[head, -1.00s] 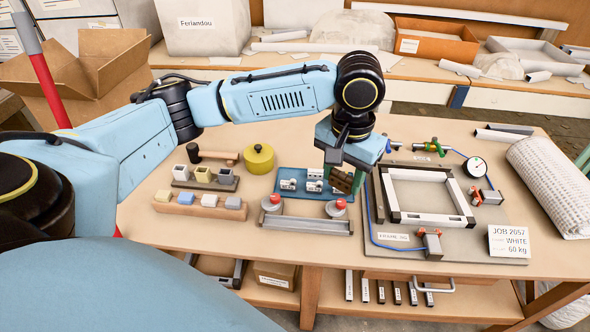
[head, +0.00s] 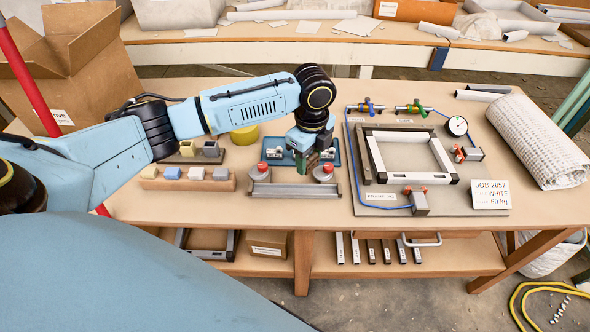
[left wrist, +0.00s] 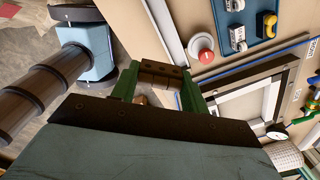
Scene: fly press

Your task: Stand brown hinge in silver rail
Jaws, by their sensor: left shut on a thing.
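My left gripper (head: 305,160) is shut on the brown hinge, above the bench at the front of the blue tray. In the left wrist view the brown hinge (left wrist: 161,78) is a dark brown block with holes, between the green fingers of the left gripper (left wrist: 158,88). In the head view the hinge is mostly hidden by the gripper. The silver rail (head: 291,190) lies along the bench's front, just nearer than the gripper, with a red-knobbed clamp behind each end. The hinge is apart from the rail. My right gripper is not in view.
The blue tray (head: 333,146) with small labelled parts is behind the gripper. A block rack (head: 150,185) stands to the left. The frame jig (head: 372,160) with its hose, gauge and clamps is to the right. A rolled white mat (head: 535,140) lies far right.

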